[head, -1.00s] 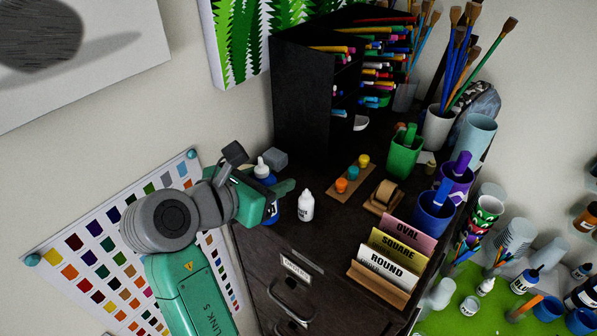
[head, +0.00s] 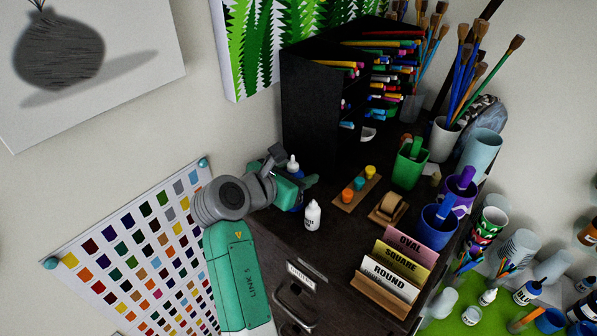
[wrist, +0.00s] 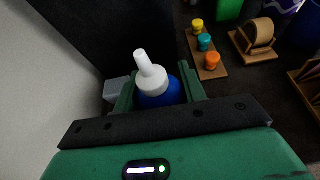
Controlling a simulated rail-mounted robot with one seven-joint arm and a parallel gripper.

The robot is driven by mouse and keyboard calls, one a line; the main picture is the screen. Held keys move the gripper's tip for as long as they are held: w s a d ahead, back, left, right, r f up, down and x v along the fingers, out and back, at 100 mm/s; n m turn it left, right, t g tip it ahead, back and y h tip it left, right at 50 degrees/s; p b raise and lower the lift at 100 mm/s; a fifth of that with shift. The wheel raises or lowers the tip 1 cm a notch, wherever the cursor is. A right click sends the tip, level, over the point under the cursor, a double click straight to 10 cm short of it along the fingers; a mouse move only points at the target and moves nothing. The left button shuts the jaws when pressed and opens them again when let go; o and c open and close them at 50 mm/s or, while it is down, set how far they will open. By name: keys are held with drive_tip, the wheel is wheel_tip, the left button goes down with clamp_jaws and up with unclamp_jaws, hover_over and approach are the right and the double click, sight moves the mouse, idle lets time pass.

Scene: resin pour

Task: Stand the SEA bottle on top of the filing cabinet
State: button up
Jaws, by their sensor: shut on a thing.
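The SEA bottle is blue with a white cap and nozzle (head: 293,164). It is upright at the back left of the filing cabinet's dark top (head: 335,226). My gripper (head: 301,187) is shut on it, and the green fingers hide most of its body and label.
A small white bottle (head: 312,216) stands just in front of my gripper. A paint-pot stand (head: 352,197), tape dispenser (head: 386,210) and card holder (head: 385,291) lie to the right. A black pen shelf (head: 309,110) stands behind. A grey block (wrist: 117,89) is left of the bottle.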

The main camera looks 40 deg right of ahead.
drive_tip(key=shift+f, duration=0.1)
drive_tip(key=o, duration=1.1)
drive_tip(key=shift+a+r, duration=0.25)
drive_tip(key=shift+a, duration=0.1)
drive_tip(key=b+v, duration=0.1)
drive_tip(key=v, duration=1)
drive_tip(key=shift+b, duration=0.4)
drive_tip(key=shift+a, duration=0.15)
